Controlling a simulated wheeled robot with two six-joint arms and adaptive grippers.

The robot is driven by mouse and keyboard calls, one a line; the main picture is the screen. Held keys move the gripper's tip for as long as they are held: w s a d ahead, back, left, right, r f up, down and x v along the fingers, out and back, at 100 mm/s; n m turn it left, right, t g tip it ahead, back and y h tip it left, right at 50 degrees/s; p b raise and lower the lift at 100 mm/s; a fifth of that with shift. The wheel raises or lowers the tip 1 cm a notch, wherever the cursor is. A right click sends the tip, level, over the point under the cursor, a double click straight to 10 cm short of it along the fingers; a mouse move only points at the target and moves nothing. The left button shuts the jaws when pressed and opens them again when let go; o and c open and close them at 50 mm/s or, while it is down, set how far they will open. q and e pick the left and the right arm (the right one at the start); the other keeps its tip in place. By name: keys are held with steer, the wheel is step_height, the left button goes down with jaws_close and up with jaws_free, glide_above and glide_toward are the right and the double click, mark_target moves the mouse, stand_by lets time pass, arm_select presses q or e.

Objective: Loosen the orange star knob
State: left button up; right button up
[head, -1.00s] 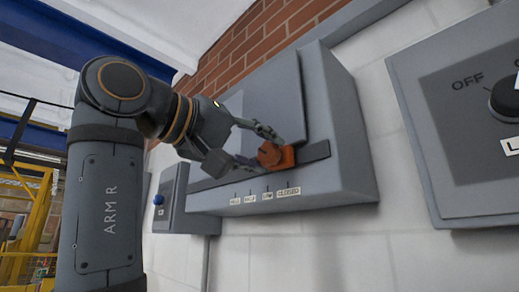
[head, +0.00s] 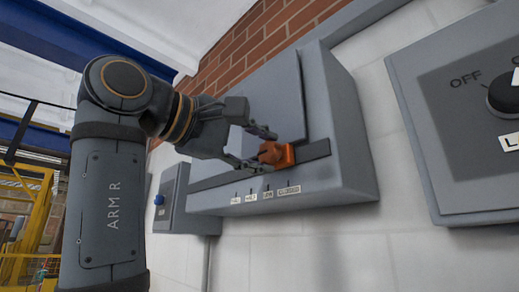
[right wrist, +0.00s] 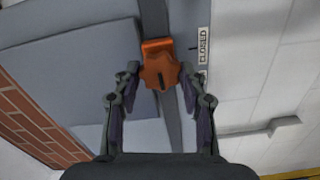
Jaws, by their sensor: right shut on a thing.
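The orange star knob (head: 275,154) sits on an orange block on the dark rail of a grey wall box, near the rail's right end in the head view. My right gripper (head: 264,148) is shut on the knob, one finger above it and one below. In the right wrist view the knob (right wrist: 161,72) lies between the two fingertips (right wrist: 163,84), with a dark slot or mark on its face. My left gripper is in neither view.
Several small labels line the box front under the rail; the rightmost reads CLOSED (head: 288,190). A grey box with an OFF dial (head: 505,95) is at the right. A smaller box with a blue button (head: 158,199) is at the left.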

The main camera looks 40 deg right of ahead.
stand_by(0.5)
steer(key=o, duration=1.1)
steer(key=shift+d, duration=0.15)
steer(key=shift+o, duration=0.2)
